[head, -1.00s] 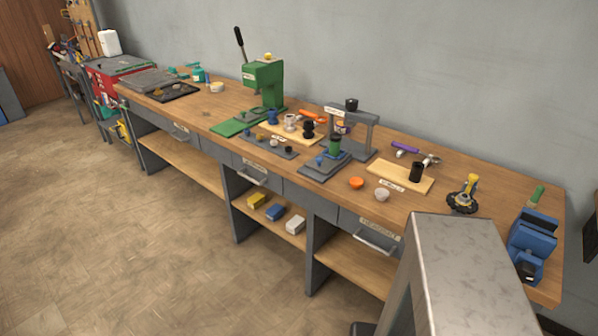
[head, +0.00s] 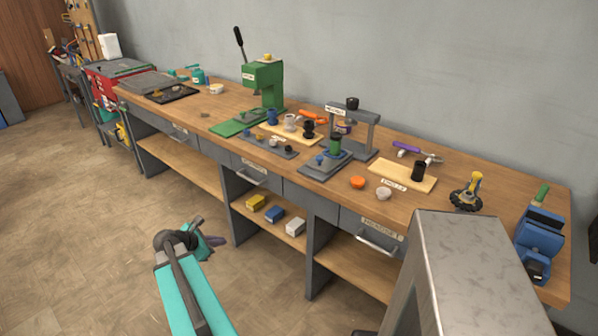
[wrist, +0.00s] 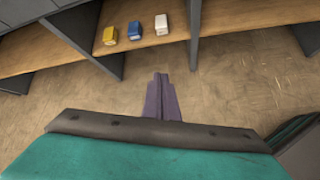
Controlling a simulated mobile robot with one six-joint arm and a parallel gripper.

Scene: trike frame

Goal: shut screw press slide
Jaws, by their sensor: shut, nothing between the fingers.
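The screw press (head: 371,136) is a grey frame with a black knob on top, standing on the workbench right of the middle. Its slide (head: 318,171) is a grey plate that sticks out of the frame toward the bench's front edge. A small blue knob (head: 320,160) and a green cylinder (head: 334,146) stand on or at the slide. My gripper (head: 217,241) is low in front of the bench, well away from the press. In the wrist view its purple fingers (wrist: 161,76) are together and empty, above the floor. The press is outside the wrist view.
A green press (head: 264,82) stands left of the screw press. A wooden board (head: 400,178) with a black cup, an orange cup (head: 357,182) and a white cup (head: 384,194) are to its right. A blue vise (head: 538,238) is at the right end. Drawer handles (head: 376,242) project at the front.

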